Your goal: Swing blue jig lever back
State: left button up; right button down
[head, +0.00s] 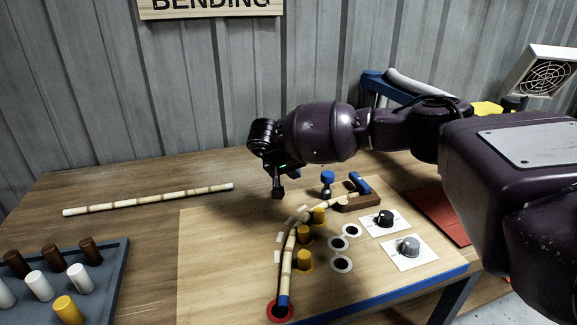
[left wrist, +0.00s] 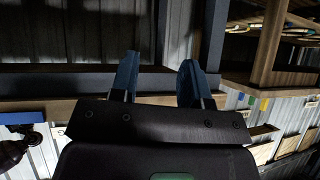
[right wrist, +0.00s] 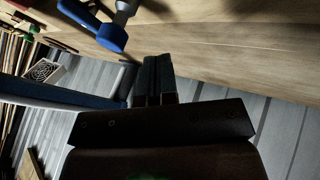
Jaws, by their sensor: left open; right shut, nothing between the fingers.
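The jig board (head: 210,270) holds a bent rattan pole (head: 287,258) curving around several yellow pegs (head: 304,259). At the pole's far end a blue handle (head: 361,183) lies on a brown block. A blue-topped knob (head: 327,177) stands upright just left of it; I cannot tell which is the lever. A blue part with a grey stem (right wrist: 111,38) shows in the right wrist view. My right gripper (head: 278,192) is shut and empty above the board, left of the blue parts and apart from them. My left gripper (left wrist: 157,72) is open and empty, away from the jig.
A straight rattan pole (head: 150,199) lies at the back left. A grey-blue tray (head: 100,285) with brown, white and yellow pegs stands at the front left. Two dials (head: 409,247) on white plates sit right of the pegs. A red mat (head: 440,213) lies further right.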

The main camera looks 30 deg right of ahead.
aim_at(323, 172)
jog(key=x, duration=0.3)
jog(key=shift+f, duration=0.3)
jog(key=d, duration=0.3)
jog(key=shift+s, duration=0.4)
jog(key=shift+s+d, duration=0.3)
jog(key=shift+d, duration=0.2)
pick_arm(q)
jog(key=shift+w+d+f, duration=0.1)
jog(key=shift+w+d, duration=0.05)
jog(key=shift+w, duration=0.05)
pick_arm(e)
jog(key=shift+d+f, duration=0.1)
jog(key=shift+d+m+g, duration=0.5)
jog(key=shift+d+m, duration=0.3)
jog(key=shift+d, duration=0.85)
pick_arm(q)
jog(key=shift+r, duration=0.2)
